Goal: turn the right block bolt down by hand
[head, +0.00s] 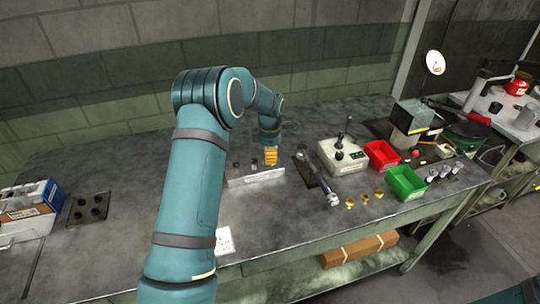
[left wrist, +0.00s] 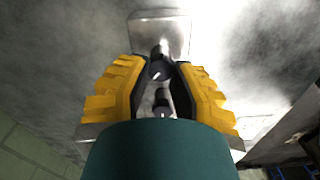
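A pale metal block (head: 262,177) with upright dark bolts stands on the table, just left of the table's middle, in the head view. My left gripper (head: 271,157) points down over the block's right end and hides what is under it. In the left wrist view the gripper (left wrist: 161,68) has its yellow fingers apart on both sides of a dark bolt (left wrist: 158,70). A second dark bolt (left wrist: 162,101) shows lower between the fingers. I cannot tell whether the pads touch a bolt. My right gripper is out of view.
A grey tool (head: 322,182) lies right of the block. Behind it stands a pale control box (head: 342,158). Red (head: 381,155) and green (head: 406,184) bins and brass parts (head: 364,198) are farther right. A dark holed plate (head: 89,209) lies left. The table front is mostly clear.

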